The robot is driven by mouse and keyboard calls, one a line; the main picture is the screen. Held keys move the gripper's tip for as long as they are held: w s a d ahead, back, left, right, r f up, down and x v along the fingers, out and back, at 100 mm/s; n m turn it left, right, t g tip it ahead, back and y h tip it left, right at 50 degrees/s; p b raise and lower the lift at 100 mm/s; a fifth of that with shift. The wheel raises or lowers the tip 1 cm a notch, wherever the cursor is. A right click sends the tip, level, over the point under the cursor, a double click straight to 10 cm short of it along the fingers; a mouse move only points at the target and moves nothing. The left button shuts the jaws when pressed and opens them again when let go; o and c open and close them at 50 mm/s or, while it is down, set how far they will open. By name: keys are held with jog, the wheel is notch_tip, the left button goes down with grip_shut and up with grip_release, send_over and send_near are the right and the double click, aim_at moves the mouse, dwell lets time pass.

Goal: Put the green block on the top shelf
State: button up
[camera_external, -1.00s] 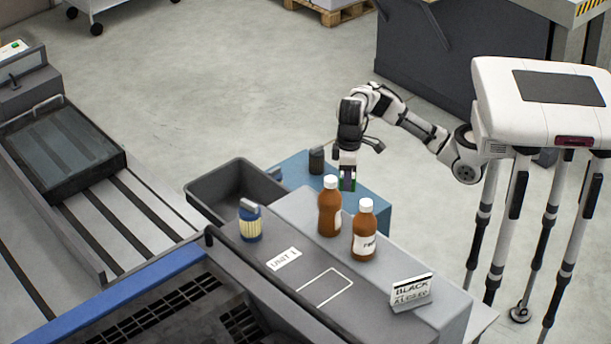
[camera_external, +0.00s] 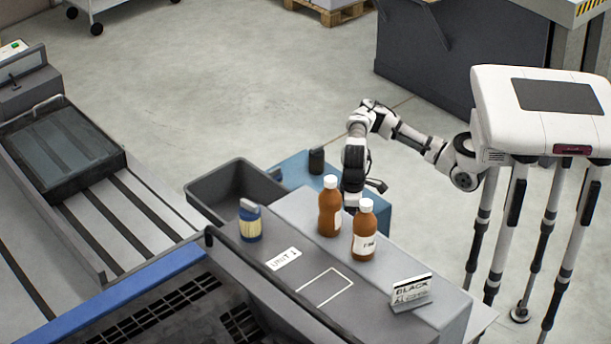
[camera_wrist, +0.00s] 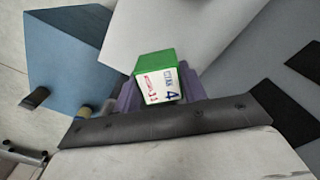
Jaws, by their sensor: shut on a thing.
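The green block (camera_wrist: 155,64) shows in the wrist view between the purple fingers of my gripper (camera_wrist: 158,88). It has a green face and a white label with red and blue marks. My gripper is shut on it. In the external view my gripper (camera_external: 354,205) is low behind the two brown bottles, and its fingertips and the block are hidden. The grey unit (camera_external: 300,205) has a raised top level beside the gripper and a lower level marked "UNIT 1". I cannot tell which surface is the top shelf.
Two brown bottles (camera_external: 330,212) (camera_external: 362,235) with white caps stand close in front of my gripper. A blue-yellow can (camera_external: 250,222), a white outline (camera_external: 327,287) and a "BLACK" sign (camera_external: 410,290) are on the unit. A dark bin (camera_external: 205,198) and blue box (camera_external: 292,170) adjoin.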

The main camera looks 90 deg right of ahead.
jog(key=shift+f, duration=3.05)
jog(key=shift+f, duration=0.1)
jog(key=o, duration=1)
jog(key=shift+c, duration=0.2)
notch_tip(320, 180, up, 12)
jog(key=shift+r+p, duration=0.15)
jog(key=shift+p, duration=0.15)
